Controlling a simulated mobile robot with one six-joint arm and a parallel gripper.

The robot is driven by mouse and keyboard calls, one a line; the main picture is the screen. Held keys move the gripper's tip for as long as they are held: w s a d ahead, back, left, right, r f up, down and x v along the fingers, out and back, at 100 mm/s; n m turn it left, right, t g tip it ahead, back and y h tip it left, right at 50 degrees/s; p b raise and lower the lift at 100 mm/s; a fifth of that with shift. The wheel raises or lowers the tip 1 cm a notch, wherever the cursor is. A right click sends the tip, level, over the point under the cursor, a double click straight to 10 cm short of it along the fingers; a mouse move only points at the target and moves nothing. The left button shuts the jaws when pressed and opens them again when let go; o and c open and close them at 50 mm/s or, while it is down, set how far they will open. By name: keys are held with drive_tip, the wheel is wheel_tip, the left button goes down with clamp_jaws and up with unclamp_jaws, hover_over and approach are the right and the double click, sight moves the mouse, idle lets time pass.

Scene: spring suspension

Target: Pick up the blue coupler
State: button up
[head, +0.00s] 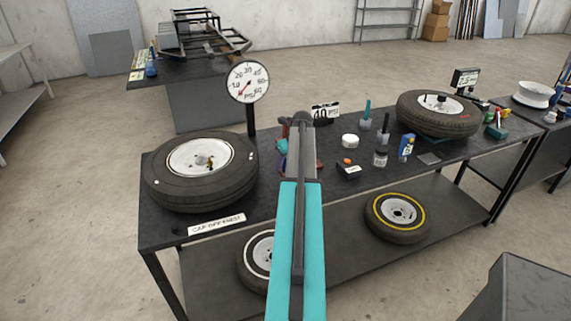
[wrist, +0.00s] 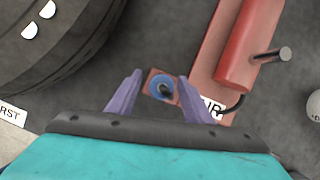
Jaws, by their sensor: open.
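The blue coupler (wrist: 161,86) shows in the wrist view as a blue ring with a dark centre, on a small reddish-brown square base. My gripper (wrist: 160,86) is open, with its two purple fingers on either side of the coupler in the picture. I cannot tell how far above it the fingertips are. In the head view my teal arm hides the coupler, and the gripper itself is mostly hidden at the arm's far end.
A red cylinder unit (wrist: 236,50) with a metal rod stands close to the right of the coupler. A large tyre (head: 200,190) lies at the left of the dark bench, beside the pressure gauge (head: 248,82). A white card (head: 217,224) lies at the front edge.

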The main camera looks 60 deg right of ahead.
idle(0.3)
clamp_jaws()
drive_tip(key=shift+r, duration=0.2)
drive_tip(key=shift+r+b, duration=0.4)
drive_tip(key=shift+b, duration=0.05)
drive_tip(key=s+a+b, duration=0.1)
drive_tip(key=s+a, duration=0.1)
drive_tip(key=s, duration=0.3)
drive_tip(key=s+a+b, duration=0.2)
drive_tip(key=s, duration=0.4)
drive_tip(key=s+a+b, duration=0.1)
drive_tip(key=s+a, duration=0.1)
drive_tip(key=s, duration=0.3)
drive_tip(key=shift+s+a+r+b, duration=0.15)
drive_tip(key=shift+s+a+b, duration=0.15)
drive_tip(key=shift+s, duration=0.1)
drive_tip(key=shift+r, duration=0.1)
drive_tip(key=shift+r+p, duration=1.45)
drive_tip(key=shift+p, duration=0.25)
